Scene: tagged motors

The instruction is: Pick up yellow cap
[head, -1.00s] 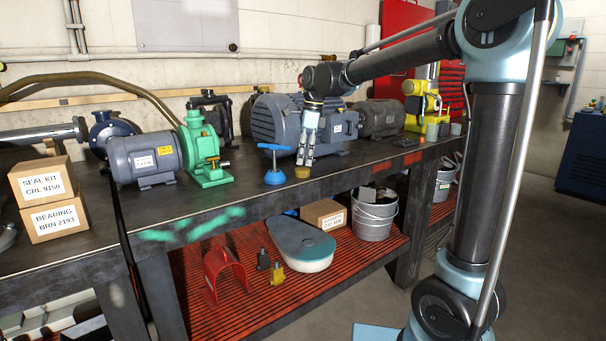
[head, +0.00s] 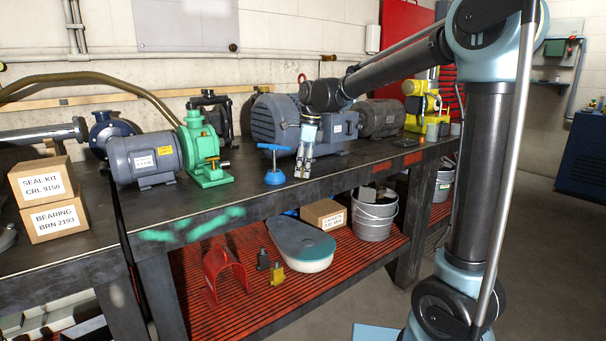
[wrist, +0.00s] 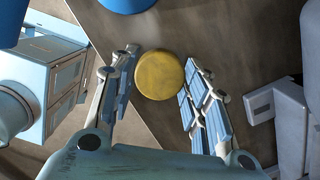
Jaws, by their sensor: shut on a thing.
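The yellow cap (wrist: 160,75) is a round disc that shows in the wrist view between the two fingers of my gripper (wrist: 163,62). The fingers are closed on its left and right sides. In the head view my gripper (head: 302,174) points down at the front of the dark workbench top (head: 232,203), and the cap is hidden at its fingertips. I cannot tell whether the cap still touches the bench.
A blue valve-like part with a T-handle (head: 274,172) stands just left of my gripper. A large grey-blue motor (head: 274,121) stands close behind. A green pump (head: 204,155) is farther left. The bench front between pump and valve is clear.

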